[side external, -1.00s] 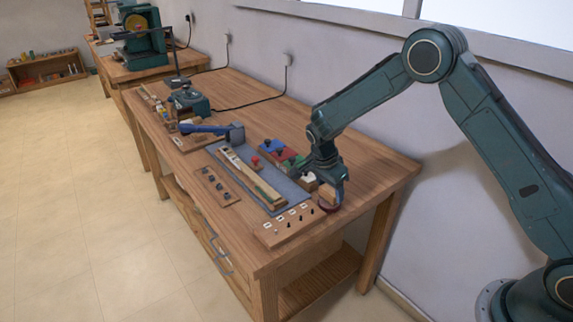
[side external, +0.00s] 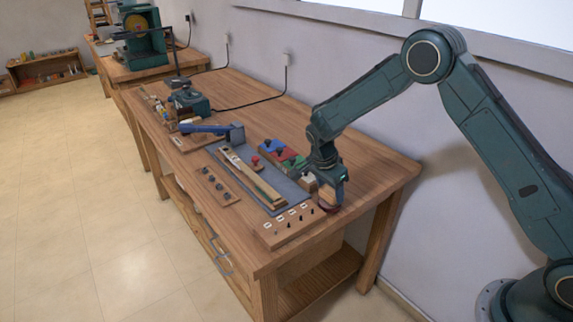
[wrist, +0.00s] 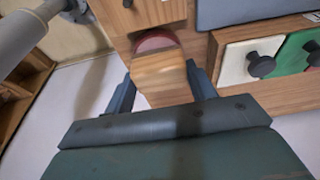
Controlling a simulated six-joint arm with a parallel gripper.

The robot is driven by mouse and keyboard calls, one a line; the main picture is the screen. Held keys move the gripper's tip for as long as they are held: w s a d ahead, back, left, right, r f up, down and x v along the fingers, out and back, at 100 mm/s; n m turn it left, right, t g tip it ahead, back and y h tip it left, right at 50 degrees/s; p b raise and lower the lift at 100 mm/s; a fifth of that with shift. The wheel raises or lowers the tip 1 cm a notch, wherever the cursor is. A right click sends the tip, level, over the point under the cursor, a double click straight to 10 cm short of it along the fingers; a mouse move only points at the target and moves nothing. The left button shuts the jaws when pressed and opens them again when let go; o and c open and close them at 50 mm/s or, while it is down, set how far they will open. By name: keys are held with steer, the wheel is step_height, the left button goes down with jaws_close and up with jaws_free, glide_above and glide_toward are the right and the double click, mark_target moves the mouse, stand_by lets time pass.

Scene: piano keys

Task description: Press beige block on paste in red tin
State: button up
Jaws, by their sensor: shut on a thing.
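My gripper (side external: 330,186) is at the right end of the bench, pointing down. In the wrist view my gripper (wrist: 160,92) has its two fingers on either side of a beige wooden block (wrist: 160,72) and is shut on it. The red tin (wrist: 155,41) shows as a dark red round shape just beyond the block's end. In the side view the red tin (side external: 328,207) sits directly under the gripper, and the block is mostly hidden by the fingers. The block's lower end is at the tin; I cannot tell whether it touches the paste.
A wooden board with black pegs and white labels (side external: 289,226) lies just left of the tin. A blue-grey mat (side external: 222,150) holds long wooden strips. Blue, red and green blocks with black knobs (side external: 285,152) stand behind. The bench's right end (side external: 385,190) is clear.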

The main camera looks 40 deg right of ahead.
mark_target(330, 190)
steer(key=shift+f, duration=0.5)
stand_by(1.6)
steer(key=shift+r, duration=3.6)
steer(key=n, duration=0.1)
steer(key=s+n+t, duration=0.1)
steer(key=n, duration=0.3)
steer(key=shift+s+r, duration=0.15)
steer(key=shift+r, duration=0.2)
steer(key=n, duration=0.2)
steer(key=s+n+t, duration=0.1)
steer(key=shift+r+y, duration=0.25)
steer(key=shift+y, duration=0.15)
steer(key=s+n, duration=0.1)
steer(key=n, duration=0.2)
steer(key=s+a+r+n+y, duration=0.1)
steer(key=n, duration=0.2)
steer(key=s+a+n+t+y, duration=0.1)
steer(key=s+n, duration=0.1)
steer(key=n, duration=0.2)
steer(key=shift+r, duration=0.25)
steer(key=shift+w+a, duration=0.1)
steer(key=shift+a, duration=0.05)
